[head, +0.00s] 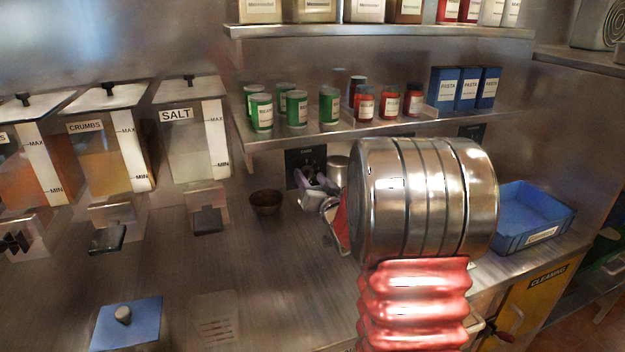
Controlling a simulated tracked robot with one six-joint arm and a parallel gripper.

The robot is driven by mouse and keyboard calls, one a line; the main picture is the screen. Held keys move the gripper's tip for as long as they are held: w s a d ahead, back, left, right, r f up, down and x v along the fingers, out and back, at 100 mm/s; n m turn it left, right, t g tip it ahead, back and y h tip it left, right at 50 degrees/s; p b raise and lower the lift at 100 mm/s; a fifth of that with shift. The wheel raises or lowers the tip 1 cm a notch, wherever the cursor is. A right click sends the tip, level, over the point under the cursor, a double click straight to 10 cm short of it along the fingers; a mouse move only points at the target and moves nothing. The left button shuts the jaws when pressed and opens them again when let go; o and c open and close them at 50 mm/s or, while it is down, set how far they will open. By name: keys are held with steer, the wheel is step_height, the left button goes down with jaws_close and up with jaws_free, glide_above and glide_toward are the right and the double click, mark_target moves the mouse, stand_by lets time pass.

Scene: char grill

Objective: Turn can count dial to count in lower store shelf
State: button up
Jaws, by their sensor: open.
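A black dial panel (304,165) with a small label is on the back wall under the lower store shelf (350,128). Its dial and numbers are too small to read, and my gripper covers its lower right part. On the shelf stand several green cans (296,109), at the left end. My gripper (309,183) is open, just in front of the panel, pointing at it. I cannot tell whether its fingers touch the dial. My arm hides the counter and wall to its right.
Several red jars (390,102) and blue pasta boxes (445,90) share the shelf. A dark bowl (265,203) stands left of my gripper. Dispensers (196,135) line the left. A blue tray (533,216) is at right. A blue board (128,323) lies front left.

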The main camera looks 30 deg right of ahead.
steer(key=v, duration=1.3)
steer(key=shift+s, duration=0.4)
steer(key=shift+a, duration=0.1)
